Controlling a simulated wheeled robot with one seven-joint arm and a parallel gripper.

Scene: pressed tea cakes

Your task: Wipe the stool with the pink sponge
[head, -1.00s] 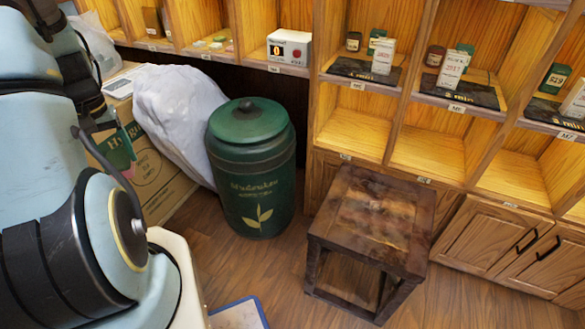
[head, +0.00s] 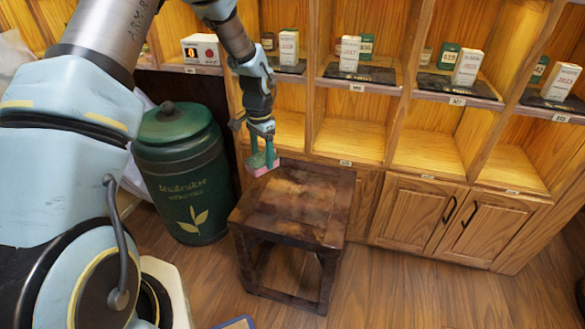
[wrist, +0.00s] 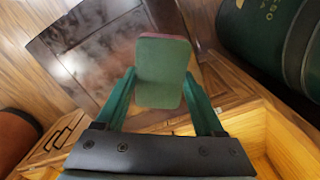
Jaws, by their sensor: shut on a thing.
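The stool (head: 300,205) is dark brown wood with a square, worn, blotchy top and open legs, standing upright on the floor. Its top also shows in the wrist view (wrist: 85,50). My gripper (head: 264,156) hangs down at the stool's back left corner, shut on the pink sponge (head: 262,171). In the wrist view the sponge (wrist: 160,82) shows a green face and a thin pink edge between the two green fingers. The sponge's pink underside is low by the seat's edge; I cannot tell whether it touches the seat.
A green lidded tea bin (head: 185,185) stands close to the stool's left. Wooden shelving (head: 345,137) with boxes and jars on dark mats rises behind, with cabinet doors (head: 410,210) below. The floor (head: 400,285) at front right is clear.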

